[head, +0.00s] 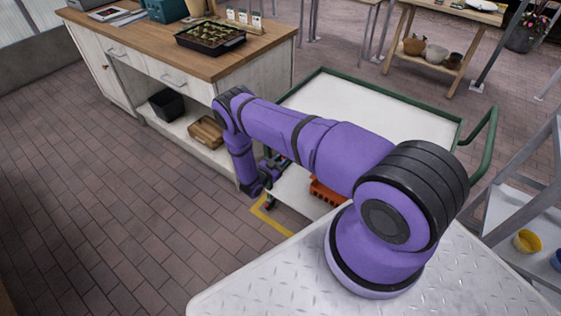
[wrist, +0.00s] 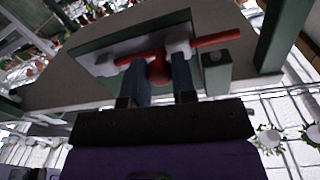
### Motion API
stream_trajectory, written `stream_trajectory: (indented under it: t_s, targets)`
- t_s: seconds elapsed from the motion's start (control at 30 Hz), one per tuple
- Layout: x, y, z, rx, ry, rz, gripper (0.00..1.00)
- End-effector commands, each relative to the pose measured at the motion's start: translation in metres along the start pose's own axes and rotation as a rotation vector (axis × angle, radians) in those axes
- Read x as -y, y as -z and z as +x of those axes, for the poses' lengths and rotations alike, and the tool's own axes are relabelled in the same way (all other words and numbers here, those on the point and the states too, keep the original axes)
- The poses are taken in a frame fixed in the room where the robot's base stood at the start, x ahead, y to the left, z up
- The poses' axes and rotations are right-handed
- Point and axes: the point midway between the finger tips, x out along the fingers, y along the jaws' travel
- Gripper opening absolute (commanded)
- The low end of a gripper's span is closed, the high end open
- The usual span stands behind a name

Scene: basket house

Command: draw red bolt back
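The red bolt (wrist: 212,41) shows in the wrist view as a bar lying across a green-grey plate (wrist: 103,47), passing through pale brackets. A round red knob (wrist: 158,70) stands out from its middle. My gripper (wrist: 160,74) has one finger on each side of the knob. In the head view my arm reaches down between the wooden bench and the green-framed cart. The bolt is hidden there, and the fingertips cannot be made out.
The white-topped cart (head: 390,116) with a green frame stands behind my arm, an orange crate (head: 326,193) below it. The wooden-topped bench (head: 150,44) is at the left. A metal shelf with a yellow pot (head: 527,241) is at the right. The brick floor at lower left is clear.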

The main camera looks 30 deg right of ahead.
Motion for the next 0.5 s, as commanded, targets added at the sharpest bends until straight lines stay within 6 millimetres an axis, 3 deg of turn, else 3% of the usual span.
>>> stream_trajectory:
  t_s: [0.1,0.27,0.5]
  targets:
    - [0.0,0.0,0.0,0.0,0.0,0.0,0.0]
    - [-0.003,0.0,0.0,0.0,0.0,-0.001,0.0]
    - [-0.036,0.005,0.002,0.001,-0.001,-0.003,0.0]
